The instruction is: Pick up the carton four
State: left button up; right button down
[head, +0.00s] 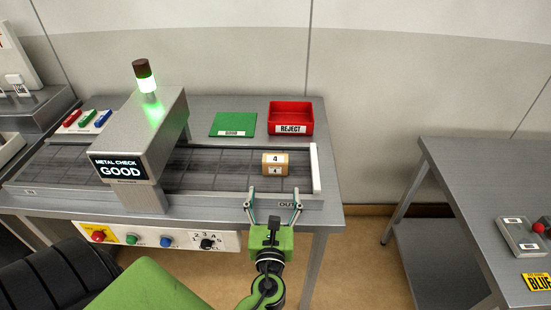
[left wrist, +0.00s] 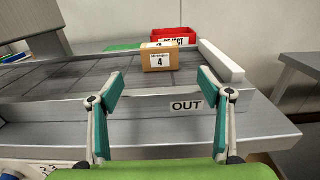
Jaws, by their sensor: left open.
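Carton four (head: 275,163) is a small brown box with white labels marked 4. It sits on the dark conveyor belt near the OUT end, and it also shows in the left wrist view (left wrist: 160,58), ahead of the fingers. My left gripper (head: 274,205) is open and empty at the front edge of the conveyor, just short of the carton and apart from it. Its two teal fingers (left wrist: 158,85) frame the carton in the left wrist view. My right gripper is not in view.
A metal check hood (head: 145,135) reading GOOD, with a green lit lamp, straddles the belt left of the carton. A green GOOD mat (head: 233,119) and a red REJECT bin (head: 291,105) lie behind the belt. A white end stop (head: 315,168) stands right of the carton.

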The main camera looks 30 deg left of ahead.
aim_at(275, 165)
pick_arm(q)
jog(key=shift+w+a+r, duration=0.25)
jog(key=shift+w+a, duration=0.1)
jog(key=shift+w, duration=0.2)
jog(key=shift+w+a+r, duration=0.25)
jog(key=shift+w+a, duration=0.05)
jog(key=shift+w, duration=0.25)
jog(key=x, duration=0.3)
jog(key=shift+w+a+f+p, duration=0.1)
jog(key=shift+w+f+p, duration=0.1)
jog(key=shift+w+p, duration=0.1)
jog(key=shift+w+a, duration=0.4)
jog(key=shift+w, duration=0.1)
jog(key=x, duration=0.3)
jog(key=shift+w+a+r, duration=0.1)
jog(key=shift+r, duration=0.15)
jog(key=shift+w+a+f, duration=0.15)
jog(key=shift+w+a, duration=0.1)
jog(key=shift+w, duration=0.2)
jog(key=shift+s, duration=0.1)
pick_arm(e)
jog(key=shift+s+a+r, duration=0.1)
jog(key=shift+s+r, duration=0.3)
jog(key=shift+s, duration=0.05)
pick_arm(q)
jog(key=c, duration=1.4)
